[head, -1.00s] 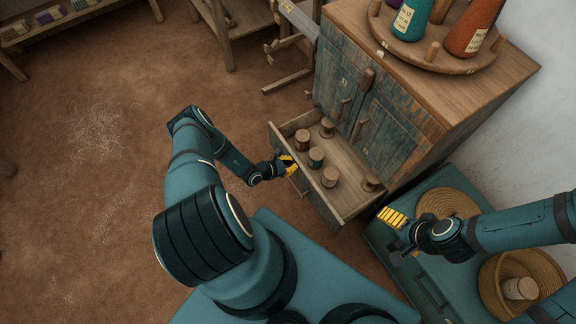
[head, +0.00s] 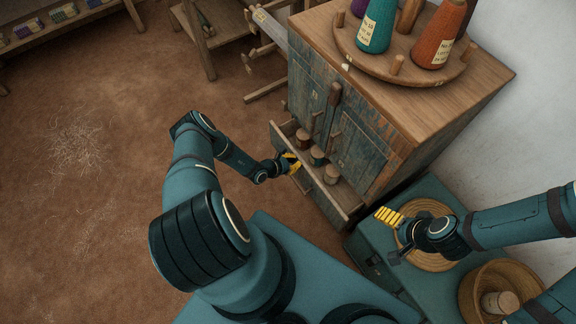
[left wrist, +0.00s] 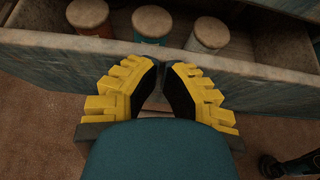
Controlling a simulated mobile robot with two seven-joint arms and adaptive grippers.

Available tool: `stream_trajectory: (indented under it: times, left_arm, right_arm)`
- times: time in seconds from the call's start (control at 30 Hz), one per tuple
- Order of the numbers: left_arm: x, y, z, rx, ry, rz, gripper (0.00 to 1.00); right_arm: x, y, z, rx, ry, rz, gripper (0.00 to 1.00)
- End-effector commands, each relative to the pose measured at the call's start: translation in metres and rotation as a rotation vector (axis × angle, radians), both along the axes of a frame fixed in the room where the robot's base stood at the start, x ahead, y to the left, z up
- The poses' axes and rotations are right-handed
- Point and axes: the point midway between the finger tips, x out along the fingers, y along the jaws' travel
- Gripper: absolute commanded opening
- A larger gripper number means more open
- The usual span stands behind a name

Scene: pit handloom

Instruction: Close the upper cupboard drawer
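The upper cupboard drawer (head: 341,197) stands partly open from the wooden cupboard (head: 410,120). Several wooden-topped spools stand in it, among them one in the middle (head: 317,155). In the left wrist view the drawer front (left wrist: 45,62) runs across just beyond the fingertips, with spool tops behind it. My left gripper (head: 290,163) is at the outer face of the drawer front, near its middle. Its yellow-padded fingers (left wrist: 160,68) are nearly together at the tips, with nothing clearly held; contact with the panel is hidden. My right gripper (head: 385,216) hangs apart, right of the drawer.
A round wooden board (head: 420,70) with large thread cones stands on the cupboard. Woven baskets (head: 480,300) sit on a teal surface at right. Wooden loom parts (head: 268,50) stand left of the cupboard.

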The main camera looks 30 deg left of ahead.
Motion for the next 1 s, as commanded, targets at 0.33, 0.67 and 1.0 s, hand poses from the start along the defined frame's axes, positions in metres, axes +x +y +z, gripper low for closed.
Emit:
stream_trajectory:
  times: [0.33, 0.67, 1.0]
  left_arm:
    - [0.046, -0.019, -0.001, 0.000, 0.000, 0.000, 0.00]
    - [0.054, -0.022, 0.000, 0.001, 0.000, -0.001, 0.00]
    - [0.053, -0.020, 0.000, 0.001, -0.001, 0.000, 0.00]
  right_arm:
    - [0.002, 0.000, -0.008, -0.001, -0.004, 0.000, 1.00]
    - [0.002, 0.000, -0.009, -0.001, -0.005, -0.001, 1.00]
    - [0.002, 0.000, -0.010, -0.001, -0.005, -0.001, 1.00]
